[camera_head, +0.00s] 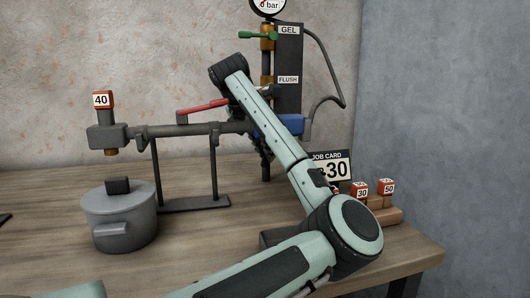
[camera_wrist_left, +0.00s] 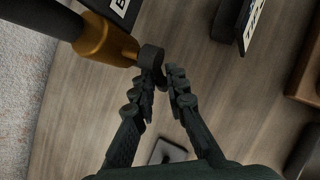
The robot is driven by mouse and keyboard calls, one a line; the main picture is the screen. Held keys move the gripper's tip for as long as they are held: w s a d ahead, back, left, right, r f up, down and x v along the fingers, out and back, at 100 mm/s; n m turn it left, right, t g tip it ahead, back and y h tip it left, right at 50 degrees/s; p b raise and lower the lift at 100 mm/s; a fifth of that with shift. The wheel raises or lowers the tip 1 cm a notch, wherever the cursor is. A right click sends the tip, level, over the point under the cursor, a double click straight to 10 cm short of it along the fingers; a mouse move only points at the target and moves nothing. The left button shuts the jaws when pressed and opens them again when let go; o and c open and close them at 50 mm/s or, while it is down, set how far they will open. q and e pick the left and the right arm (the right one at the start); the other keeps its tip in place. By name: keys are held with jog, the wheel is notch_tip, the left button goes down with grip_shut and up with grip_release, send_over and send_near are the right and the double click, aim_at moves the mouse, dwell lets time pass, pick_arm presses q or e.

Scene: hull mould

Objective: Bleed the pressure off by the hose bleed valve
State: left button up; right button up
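A dark upright post carries GEL and FLUSH labels (camera_head: 289,60), with brass fittings (camera_head: 266,62) and a green lever (camera_head: 258,36). A gauge (camera_head: 268,5) marked in bar is cut off by the top edge. In the left wrist view a brass fitting (camera_wrist_left: 104,42) ends in a dark round knob (camera_wrist_left: 151,56). I cannot tell whether this is the hose bleed valve. My left gripper (camera_wrist_left: 164,73) has a narrow gap between its fingertips. The knob is just beyond them, by the left-hand finger; contact is unclear. In the head view this gripper (camera_head: 264,150) is mostly hidden behind my forearm. My right gripper is not seen.
A pipe with a red lever (camera_head: 204,106) rests on a stand (camera_head: 194,204); its left end carries a 40 tag (camera_head: 101,100). A grey lidded pot (camera_head: 120,218) stands below. A job card (camera_head: 330,168) and tagged blocks (camera_head: 387,187) are at right.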

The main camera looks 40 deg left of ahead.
pick_arm(q)
jog(key=o, duration=0.4)
jog(key=shift+o, duration=0.2)
jog(key=v, duration=1.2)
